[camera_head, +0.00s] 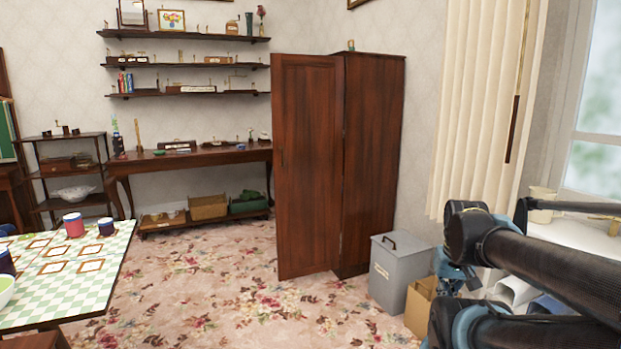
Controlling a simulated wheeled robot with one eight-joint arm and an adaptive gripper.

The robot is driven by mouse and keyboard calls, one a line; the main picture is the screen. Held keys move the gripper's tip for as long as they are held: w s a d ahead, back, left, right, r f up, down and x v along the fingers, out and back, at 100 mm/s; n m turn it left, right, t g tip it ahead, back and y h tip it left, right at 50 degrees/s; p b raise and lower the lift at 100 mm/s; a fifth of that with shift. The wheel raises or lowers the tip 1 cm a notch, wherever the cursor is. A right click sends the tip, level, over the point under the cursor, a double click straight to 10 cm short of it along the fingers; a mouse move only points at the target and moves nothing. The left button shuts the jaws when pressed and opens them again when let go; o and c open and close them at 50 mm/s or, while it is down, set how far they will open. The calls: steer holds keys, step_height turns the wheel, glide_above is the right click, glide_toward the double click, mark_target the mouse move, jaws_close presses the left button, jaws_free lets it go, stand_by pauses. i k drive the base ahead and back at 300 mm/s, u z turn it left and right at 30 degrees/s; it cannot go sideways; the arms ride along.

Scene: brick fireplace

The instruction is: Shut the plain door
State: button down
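A tall dark brown wooden cabinet (372,160) stands against the back wall, right of the middle. Its plain door (308,165) stands out to the left of the cabinet body, apparently swung open, with its joint along the right edge. A small dark handle (281,157) shows near the door's left edge. The inside of the cabinet is hidden behind the door. Parts of my black and blue arm fill the lower right, apart from the door. My gripper cannot be made out in this view.
A grey lidded bin (394,272) and a cardboard box (421,306) stand on the floor right of the cabinet. A long wooden table (190,157) is left of the door. A checkered table (100,285) is at lower left. The flowered carpet before the door is clear.

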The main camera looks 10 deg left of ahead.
mark_target(308, 91)
steer(key=u, duration=0.2)
steer(key=i, duration=1)
steer(key=u, duration=0.45)
